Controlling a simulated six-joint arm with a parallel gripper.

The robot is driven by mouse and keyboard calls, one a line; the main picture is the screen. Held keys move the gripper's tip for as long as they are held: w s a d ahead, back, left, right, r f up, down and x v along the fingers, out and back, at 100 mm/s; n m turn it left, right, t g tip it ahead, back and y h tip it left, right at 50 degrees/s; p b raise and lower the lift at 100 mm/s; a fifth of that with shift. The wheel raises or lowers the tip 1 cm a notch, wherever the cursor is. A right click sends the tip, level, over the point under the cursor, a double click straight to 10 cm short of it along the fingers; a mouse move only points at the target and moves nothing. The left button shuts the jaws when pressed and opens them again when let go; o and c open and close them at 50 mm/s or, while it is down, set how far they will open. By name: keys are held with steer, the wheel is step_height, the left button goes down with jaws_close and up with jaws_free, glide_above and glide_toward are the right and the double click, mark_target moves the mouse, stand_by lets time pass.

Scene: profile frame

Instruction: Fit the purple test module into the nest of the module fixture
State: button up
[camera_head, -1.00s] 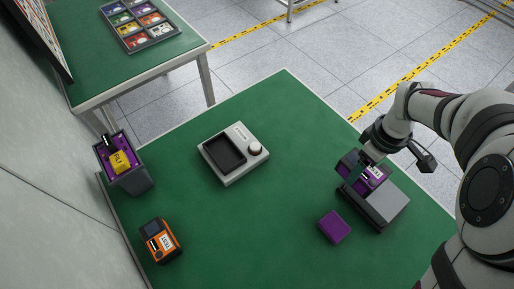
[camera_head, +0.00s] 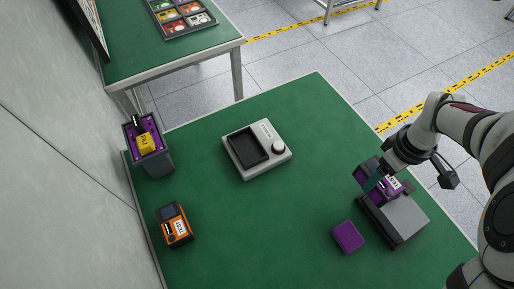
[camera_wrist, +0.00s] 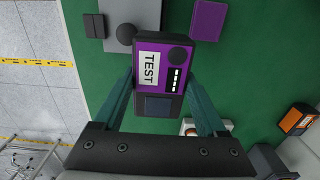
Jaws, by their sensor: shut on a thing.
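The purple test module (camera_wrist: 164,72) has black ends, a white TEST label and a dark screen. My gripper (camera_wrist: 160,84) is shut on it, with one green finger on each side. In the head view the module (camera_head: 386,190) is at the right, by the back end of a grey stand (camera_head: 405,216). I cannot tell whether it touches the stand. The module fixture (camera_head: 278,166) looks like the light grey box with a knob, in the middle of the green table. Its dark rectangular nest (camera_head: 248,146) looks empty. My gripper is well to the right of it.
A plain purple block (camera_head: 347,236) lies left of the stand. An orange device (camera_head: 174,226) lies at front left. A dark bin (camera_head: 155,163) with a yellow-labelled purple item stands at the left edge. Table between fixture and stand is clear.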

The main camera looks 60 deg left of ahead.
steer(key=s+a+r, duration=0.2)
steer(key=s+a, duration=0.2)
steer(key=a, duration=0.7)
glide_above(248, 149)
step_height(248, 149, down, 5)
steer(key=shift+w+d+f, duration=0.1)
steer(key=shift+w+d, duration=0.05)
steer(key=f, duration=0.4)
steer(key=shift+s+a, duration=0.25)
steer(key=shift+f, duration=0.2)
steer(key=o, duration=1.5)
steer(key=shift+f, duration=0.1)
